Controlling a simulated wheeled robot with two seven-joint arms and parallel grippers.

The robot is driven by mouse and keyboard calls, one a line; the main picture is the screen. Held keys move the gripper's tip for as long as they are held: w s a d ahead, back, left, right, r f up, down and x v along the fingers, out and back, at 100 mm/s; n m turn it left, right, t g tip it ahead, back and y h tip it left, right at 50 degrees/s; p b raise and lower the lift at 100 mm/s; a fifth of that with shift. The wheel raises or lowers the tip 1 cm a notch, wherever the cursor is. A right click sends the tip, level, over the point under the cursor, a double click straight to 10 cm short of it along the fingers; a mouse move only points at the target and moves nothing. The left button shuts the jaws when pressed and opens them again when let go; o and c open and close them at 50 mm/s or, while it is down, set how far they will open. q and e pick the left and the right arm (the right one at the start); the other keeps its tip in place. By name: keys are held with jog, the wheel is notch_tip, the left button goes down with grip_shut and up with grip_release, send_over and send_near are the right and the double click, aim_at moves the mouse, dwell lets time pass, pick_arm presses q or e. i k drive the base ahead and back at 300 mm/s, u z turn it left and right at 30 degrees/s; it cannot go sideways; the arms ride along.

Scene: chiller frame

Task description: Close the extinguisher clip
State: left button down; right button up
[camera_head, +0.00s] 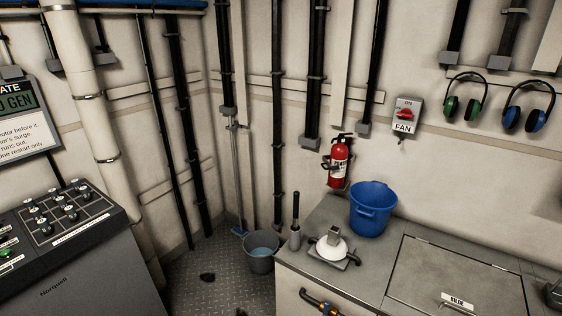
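The red fire extinguisher (339,172) hangs upright on the back wall, above the far left part of the grey counter. It has a black top and handle and a pale label. A small dark part (328,163) shows at the extinguisher's left side at mid height; it may be the clip. It is too small to tell whether the clip is open or shut. Neither of my grippers is in view.
A blue bucket (372,210) stands on the counter (372,262) right below the extinguisher. A white domed object (332,247) and a dark-handled tool (295,225) are to its left. A grey bucket (262,258) stands on the floor; a control console (75,270) is at left.

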aim_at(330, 167)
jog(key=u, duration=0.25)
jog(key=i, duration=0.95)
jog(key=z, duration=0.7)
jog(key=i, duration=0.7)
jog(key=z, duration=0.7)
